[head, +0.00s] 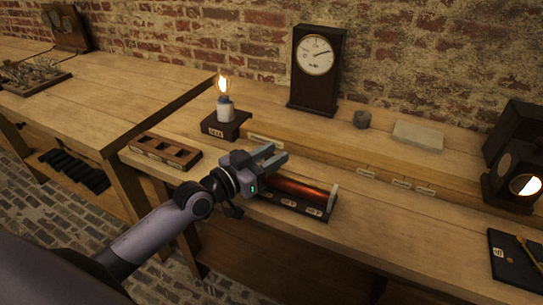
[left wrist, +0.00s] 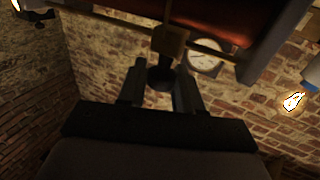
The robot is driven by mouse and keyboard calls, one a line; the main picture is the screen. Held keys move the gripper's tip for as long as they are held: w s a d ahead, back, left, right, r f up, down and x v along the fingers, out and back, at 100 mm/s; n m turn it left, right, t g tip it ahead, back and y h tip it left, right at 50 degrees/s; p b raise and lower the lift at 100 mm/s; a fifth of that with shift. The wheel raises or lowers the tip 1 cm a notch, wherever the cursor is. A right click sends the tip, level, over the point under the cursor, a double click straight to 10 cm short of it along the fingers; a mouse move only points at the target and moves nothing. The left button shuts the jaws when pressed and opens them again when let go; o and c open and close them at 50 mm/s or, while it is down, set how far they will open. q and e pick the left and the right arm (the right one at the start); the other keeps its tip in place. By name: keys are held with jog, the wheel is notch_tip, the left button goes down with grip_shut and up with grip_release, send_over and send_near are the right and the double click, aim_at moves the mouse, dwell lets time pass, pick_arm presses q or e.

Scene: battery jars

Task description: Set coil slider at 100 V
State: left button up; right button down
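The coil (head: 300,189), a glowing copper-red cylinder on a dark base with small white labels, lies on the bench's lower front level. My left gripper (head: 276,156) is at its left end, and hides that end and the slider in the head view. In the left wrist view the coil (left wrist: 235,18) shows at the top. The slider's brass block (left wrist: 170,42) rides a rod, and its dark round knob (left wrist: 160,78) sits between my left fingers (left wrist: 161,88). I cannot tell whether they press on it. The label writing is unreadable. My right gripper is out of view.
A dial instrument (head: 318,85) in a dark case stands behind the coil. A lit bulb (head: 223,88) stands on a dark block to its left. An empty wooden rack (head: 165,151) lies left of the gripper. A dark lamp box (head: 512,165) is far right.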

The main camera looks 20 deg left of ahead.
aim_at(267, 159)
pick_arm(q)
jog(key=shift+o, duration=1.1)
jog(key=shift+v, duration=3.55)
jog(key=s+d+f+g+y, duration=0.1)
jog(key=s+d+f+g, duration=0.3)
jog(key=s+f, duration=0.15)
jog(key=s+a+f+n+g+y, duration=0.1)
jog(key=s+f+n+g+y, duration=0.25)
jog(key=s, duration=0.55)
jog(key=s+a+f+m+g+y, duration=0.1)
jog(key=s+f+g+y, duration=0.2)
jog(key=s+f+g, duration=0.5)
jog(key=shift+w+d+f+t+h+p, duration=0.4)
jog(key=shift+w+t+p, duration=0.4)
jog(key=shift+t, duration=0.8)
jog(key=shift+w+d+f+t+h+p, duration=0.4)
jog(key=shift+w+t+p, duration=0.35)
jog(key=shift+t, duration=0.8)
jog(key=shift+w+d+f+t+h+p, duration=0.35)
jog(key=shift+w+t+p, duration=0.45)
jog(key=shift+t, duration=0.8)
